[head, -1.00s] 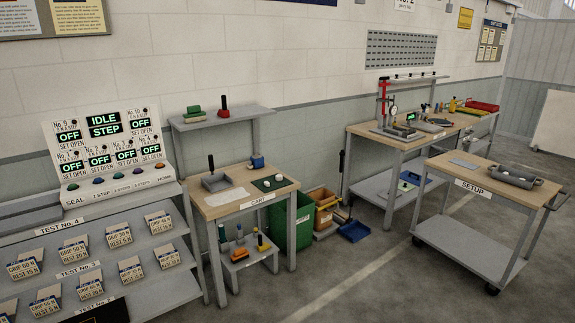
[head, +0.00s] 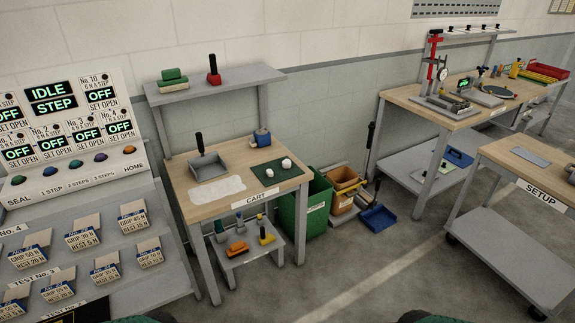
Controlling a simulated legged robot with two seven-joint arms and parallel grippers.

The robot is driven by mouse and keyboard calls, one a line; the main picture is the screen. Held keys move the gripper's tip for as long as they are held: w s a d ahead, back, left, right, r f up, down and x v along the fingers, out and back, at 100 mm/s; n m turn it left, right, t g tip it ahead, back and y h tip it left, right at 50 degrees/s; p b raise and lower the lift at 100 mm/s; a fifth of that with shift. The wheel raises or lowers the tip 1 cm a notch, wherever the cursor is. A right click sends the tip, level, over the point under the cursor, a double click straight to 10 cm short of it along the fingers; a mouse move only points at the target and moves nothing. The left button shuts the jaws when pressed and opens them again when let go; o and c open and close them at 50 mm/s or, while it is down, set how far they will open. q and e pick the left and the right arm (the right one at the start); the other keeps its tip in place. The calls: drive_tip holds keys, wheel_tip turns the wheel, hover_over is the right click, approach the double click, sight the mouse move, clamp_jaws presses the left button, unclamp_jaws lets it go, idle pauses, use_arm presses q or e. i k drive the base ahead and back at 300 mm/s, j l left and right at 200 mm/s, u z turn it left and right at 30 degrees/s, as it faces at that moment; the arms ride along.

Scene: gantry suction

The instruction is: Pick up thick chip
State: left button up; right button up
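Two small white round pieces lie on a dark green mat (head: 266,180) on the wooden top of the cart (head: 222,209). One white piece (head: 287,164) is at the mat's back right and the other white piece (head: 269,173) is to its left and slightly nearer. Either may be the thick chip, but they are too small to compare in thickness. Neither gripper is in view. Only dark teal parts, probably of my arms, show at the bottom edge.
A grey dustpan (head: 208,166), a pale patch (head: 217,188) and a blue block (head: 262,138) share the cart top. A green bin (head: 293,212) stands right of the cart. The control panel rack (head: 75,177) is left. Floor is open in front and right.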

sight(286, 164)
drive_tip(key=u, duration=0.4)
drive_tip(key=i+l+u, duration=0.55)
drive_tip(key=u, duration=0.2)
drive_tip(key=i+l+u, duration=0.2)
drive_tip(key=l+u, duration=0.15)
drive_tip(key=i+l+u, duration=0.15)
drive_tip(key=l+u, duration=0.25)
drive_tip(key=l, duration=0.15)
drive_tip(key=i+l, duration=0.1)
drive_tip(key=l, duration=0.5)
drive_tip(key=i+l, duration=0.15)
drive_tip(key=l, duration=0.45)
drive_tip(key=i+l+u, duration=0.1)
drive_tip(key=l, duration=0.55)
drive_tip(key=i+l, duration=0.1)
drive_tip(key=l, duration=0.5)
